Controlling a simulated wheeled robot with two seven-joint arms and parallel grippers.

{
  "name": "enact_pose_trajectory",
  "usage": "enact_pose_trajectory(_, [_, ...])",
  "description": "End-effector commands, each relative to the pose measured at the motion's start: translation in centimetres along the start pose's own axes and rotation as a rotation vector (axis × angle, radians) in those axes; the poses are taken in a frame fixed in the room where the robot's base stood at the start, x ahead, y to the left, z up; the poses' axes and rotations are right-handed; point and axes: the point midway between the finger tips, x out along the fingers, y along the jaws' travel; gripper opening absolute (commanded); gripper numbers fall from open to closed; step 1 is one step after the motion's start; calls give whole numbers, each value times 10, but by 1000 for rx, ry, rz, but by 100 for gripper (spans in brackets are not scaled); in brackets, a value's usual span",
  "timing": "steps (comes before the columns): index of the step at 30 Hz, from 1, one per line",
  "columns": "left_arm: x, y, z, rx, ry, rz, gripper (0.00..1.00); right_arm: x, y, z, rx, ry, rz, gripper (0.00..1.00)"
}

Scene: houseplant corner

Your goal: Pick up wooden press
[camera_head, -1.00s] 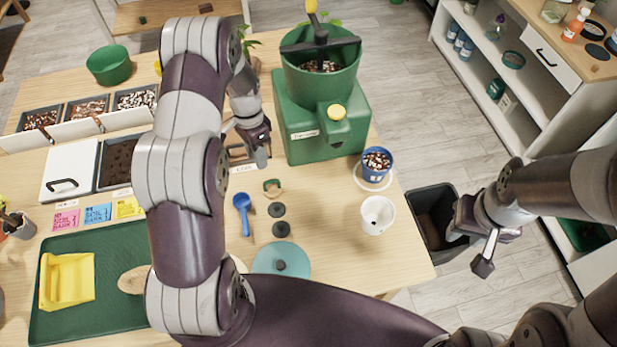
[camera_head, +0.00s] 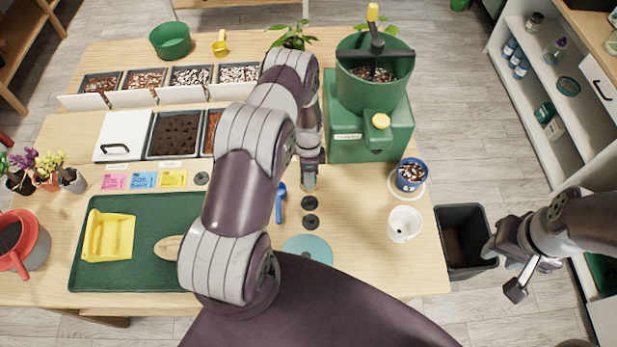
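A light wooden oval piece (camera_head: 170,247), perhaps the wooden press, lies on the green tray (camera_head: 150,282), its right end near my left forearm. The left fingers are too small and overlapped to judge. My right gripper (camera_head: 505,272) is open and empty, off the table's right side by the black bin (camera_head: 462,232).
A green potting machine (camera_head: 370,135) stands behind the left gripper. A blue pot (camera_head: 411,174) and a white pot (camera_head: 404,224) stand to its right.

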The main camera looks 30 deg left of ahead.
Motion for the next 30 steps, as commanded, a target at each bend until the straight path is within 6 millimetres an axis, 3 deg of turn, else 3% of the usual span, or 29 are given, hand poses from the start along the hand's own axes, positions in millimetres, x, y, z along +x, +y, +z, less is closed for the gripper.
enact_pose_trajectory(6, [3,-1,0,0,1,-1,39,0,0,0,0,-1,0,36])
enact_pose_trajectory(8, [3,-1,0,0,1,-1,23,0,0,0,0,-1,0,36])
enact_pose_trajectory(10, [3,-1,0,0,1,-1,0,0,0,0,0,-1,0,36])
enact_pose_trajectory(23, [0,-1,0,0,1,-2,0,3,0,0,0,-1,0,36])
enact_pose_trajectory(30, [-29,4,-1,0,2,-6,0,20,0,2,0,-1,0,36])
